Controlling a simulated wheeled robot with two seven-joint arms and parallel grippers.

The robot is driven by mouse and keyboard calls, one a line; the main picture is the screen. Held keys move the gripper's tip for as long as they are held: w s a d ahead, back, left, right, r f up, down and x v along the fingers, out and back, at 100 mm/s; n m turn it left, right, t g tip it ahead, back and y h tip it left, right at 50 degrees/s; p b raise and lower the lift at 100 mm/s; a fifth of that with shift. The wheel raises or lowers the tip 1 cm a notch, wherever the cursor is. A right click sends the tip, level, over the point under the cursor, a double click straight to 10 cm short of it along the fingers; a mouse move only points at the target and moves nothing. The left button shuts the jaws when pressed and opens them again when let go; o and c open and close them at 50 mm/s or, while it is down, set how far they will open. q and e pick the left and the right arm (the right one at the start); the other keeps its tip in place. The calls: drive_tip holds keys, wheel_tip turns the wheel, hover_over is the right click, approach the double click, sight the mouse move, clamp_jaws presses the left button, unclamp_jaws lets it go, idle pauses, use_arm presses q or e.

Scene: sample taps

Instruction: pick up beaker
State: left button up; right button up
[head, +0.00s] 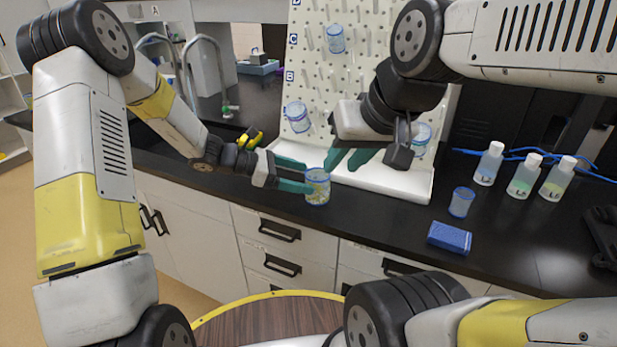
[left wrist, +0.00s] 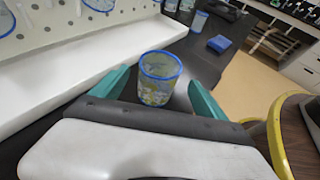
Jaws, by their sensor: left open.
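A clear beaker with a blue rim (head: 318,187) stands upright near the front edge of the black counter, with a yellowish pattern or contents in it. It also shows in the left wrist view (left wrist: 158,80), between the teal fingers. My left gripper (head: 304,181) is open, with its fingers on either side of this beaker; I cannot tell whether they touch it. My right gripper (head: 347,159) is above the white tray, to the right of the beaker, with teal fingers that look apart and nothing seen between them.
A pegboard (head: 300,75) with several beakers hung on it stands behind a white tray (head: 400,186). To the right are another beaker (head: 461,202), a blue box (head: 449,237) and several bottles (head: 524,176). A yellow object (head: 250,138) lies behind my left arm.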

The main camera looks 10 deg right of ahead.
sight(326, 181)
use_arm(q)
drive_tip(key=shift+w+d+f, duration=0.25)
drive_tip(key=shift+d+f, duration=0.25)
drive_tip(key=shift+d, duration=0.1)
drive_tip(key=x, duration=0.7)
drive_tip(key=shift+a+f, duration=0.1)
drive_tip(key=shift+f, duration=0.05)
drive_tip(key=shift+s, duration=0.1)
drive_tip(key=c, duration=1.6)
drive_tip(key=shift+o, duration=0.2)
drive_tip(key=shift+r, duration=0.65)
wheel_tip(326, 181, up, 2)
drive_tip(key=shift+r, duration=0.15)
drive_tip(key=s+a, duration=0.2)
drive_tip(key=a, duration=0.5)
drive_tip(key=s+a+r, duration=0.1)
drive_tip(key=s+a, duration=0.2)
drive_tip(key=a, duration=0.5)
drive_tip(key=shift+r, duration=0.25)
drive_tip(key=shift+s+a, duration=0.1)
drive_tip(key=shift+s, duration=0.05)
